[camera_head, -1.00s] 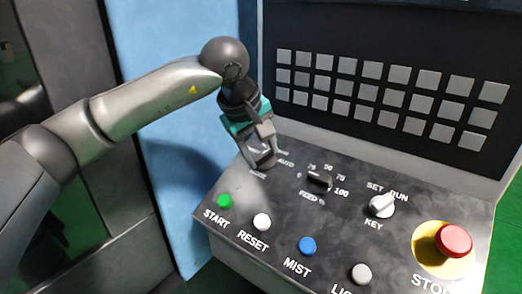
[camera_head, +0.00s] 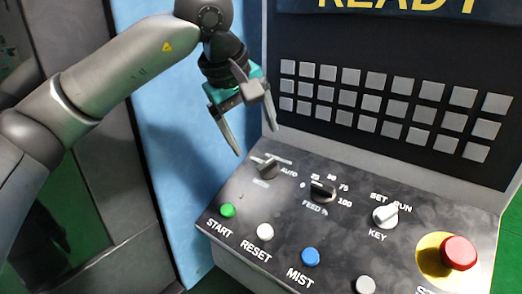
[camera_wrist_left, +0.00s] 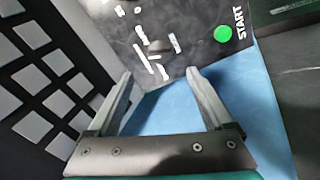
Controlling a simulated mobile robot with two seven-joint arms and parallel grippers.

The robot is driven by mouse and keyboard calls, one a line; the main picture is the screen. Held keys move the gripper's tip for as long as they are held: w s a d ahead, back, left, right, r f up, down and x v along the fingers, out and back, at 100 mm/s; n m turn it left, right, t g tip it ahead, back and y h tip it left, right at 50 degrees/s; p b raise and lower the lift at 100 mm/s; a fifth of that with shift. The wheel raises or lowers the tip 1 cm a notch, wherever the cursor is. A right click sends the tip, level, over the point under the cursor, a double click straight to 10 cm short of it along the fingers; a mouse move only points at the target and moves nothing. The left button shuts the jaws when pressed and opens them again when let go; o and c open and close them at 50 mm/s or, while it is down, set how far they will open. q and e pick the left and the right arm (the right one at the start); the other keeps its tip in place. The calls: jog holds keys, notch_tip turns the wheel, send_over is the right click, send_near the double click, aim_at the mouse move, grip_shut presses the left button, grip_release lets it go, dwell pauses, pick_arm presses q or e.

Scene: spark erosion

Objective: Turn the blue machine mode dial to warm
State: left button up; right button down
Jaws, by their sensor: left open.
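The mode dial (camera_head: 267,169) is a small dark knob at the upper left of the sloping control panel. Small white labels surround it; AUTO reads to its right, the others are too blurred to read. Its exact pointing direction is hard to tell. My left gripper (camera_head: 257,141) is open and empty, its fingers pointing down just above the dial and apart from it. In the left wrist view, the dial (camera_wrist_left: 160,47) lies beyond the open fingertips (camera_wrist_left: 158,74), roughly centred between them. My right gripper is not in view.
The dark panel (camera_head: 240,234) carries a FEED dial (camera_head: 322,191), a key switch (camera_head: 385,215), a green START button (camera_head: 227,210), RESET (camera_head: 265,231), blue MIST (camera_head: 310,257) and a red stop button (camera_head: 459,252). A grey keypad (camera_head: 385,108) rises behind. A blue machine side (camera_head: 165,120) stands left.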

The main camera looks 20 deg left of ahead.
pick_arm(q)
jog(key=d+v, duration=0.1)
jog(key=v, duration=0.5)
jog(key=shift+a+r, duration=0.25)
jog(key=shift+a, duration=0.3)
jog(key=shift+s, duration=0.15)
